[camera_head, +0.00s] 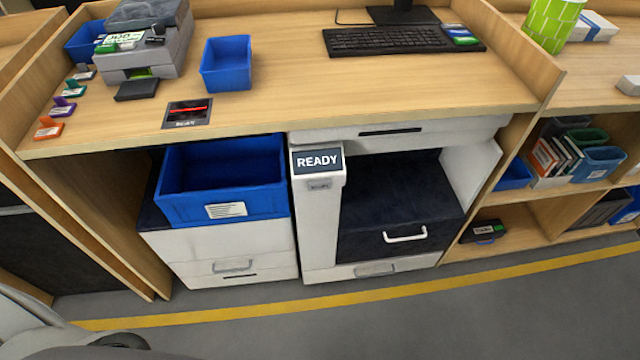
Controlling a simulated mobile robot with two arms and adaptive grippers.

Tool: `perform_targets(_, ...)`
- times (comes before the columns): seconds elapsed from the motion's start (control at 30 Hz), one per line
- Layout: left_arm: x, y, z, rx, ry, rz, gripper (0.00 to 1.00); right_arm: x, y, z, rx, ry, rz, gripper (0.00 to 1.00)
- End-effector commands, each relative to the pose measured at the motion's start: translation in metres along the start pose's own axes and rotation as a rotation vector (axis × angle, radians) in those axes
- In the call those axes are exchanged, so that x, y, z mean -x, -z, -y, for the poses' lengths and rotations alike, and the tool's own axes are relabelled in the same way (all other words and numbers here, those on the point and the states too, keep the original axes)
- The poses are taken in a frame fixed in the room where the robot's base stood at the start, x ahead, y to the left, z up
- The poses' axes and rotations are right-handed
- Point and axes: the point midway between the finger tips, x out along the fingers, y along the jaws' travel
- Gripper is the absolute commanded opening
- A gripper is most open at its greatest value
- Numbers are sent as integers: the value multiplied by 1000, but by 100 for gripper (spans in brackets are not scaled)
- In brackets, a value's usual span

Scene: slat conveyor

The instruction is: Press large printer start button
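The large white printer-like unit (321,222) stands under the desk, right of the blue bin. A dark display reading READY (317,161) is at the top of its narrow front column. Just below the display is a small grey label or button (319,184); its lettering is too small to read, and I cannot tell whether it is the start button. To the right, the unit has a dark front with a white handle (404,235). Neither of my grippers is in view, and nothing touches the unit.
A blue bin (226,210) sits on a white drawer cabinet (228,250). The wooden desk (290,75) above holds a small grey device (145,62), a blue tray (226,77) and a keyboard (400,40). The floor (430,313) in front is clear, with a yellow line.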

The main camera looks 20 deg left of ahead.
Motion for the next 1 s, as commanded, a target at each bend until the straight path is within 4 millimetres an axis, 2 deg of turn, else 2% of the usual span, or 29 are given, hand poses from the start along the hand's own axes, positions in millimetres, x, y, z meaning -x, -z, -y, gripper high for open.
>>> perform_targets(0.03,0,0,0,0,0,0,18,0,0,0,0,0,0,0)
perform_targets(0.2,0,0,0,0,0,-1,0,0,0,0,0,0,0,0)
perform_targets(1.0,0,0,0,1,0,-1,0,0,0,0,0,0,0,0)
